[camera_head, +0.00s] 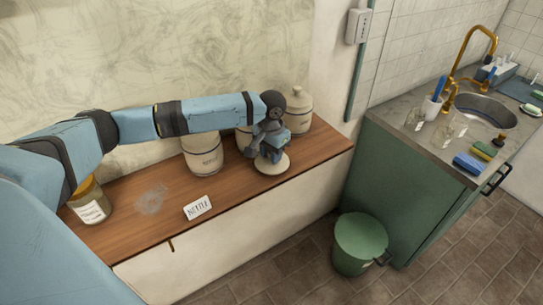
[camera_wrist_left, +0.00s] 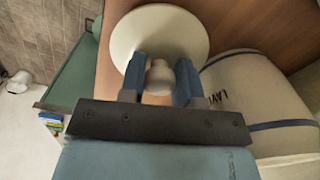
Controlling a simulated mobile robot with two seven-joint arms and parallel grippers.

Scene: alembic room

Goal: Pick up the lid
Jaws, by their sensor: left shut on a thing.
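The lid is a round, cream disc (camera_head: 274,166) with a knob on top, in the head view at the right part of the wooden shelf. In the left wrist view the lid (camera_wrist_left: 160,30) lies beyond my fingers. My left gripper (camera_head: 268,153) is over the lid; in the wrist view its two blue fingers (camera_wrist_left: 160,78) are shut on the knob, one on each side. I cannot tell whether the lid's underside touches the shelf. My right gripper is not in view.
A cream canister (camera_head: 203,157) stands left of the gripper; another, lidded (camera_head: 297,108), stands behind right. A labelled jar (camera_head: 88,202) and a small sign (camera_head: 198,207) are on the wooden shelf (camera_head: 235,190). A green bin (camera_head: 360,243) is on the floor.

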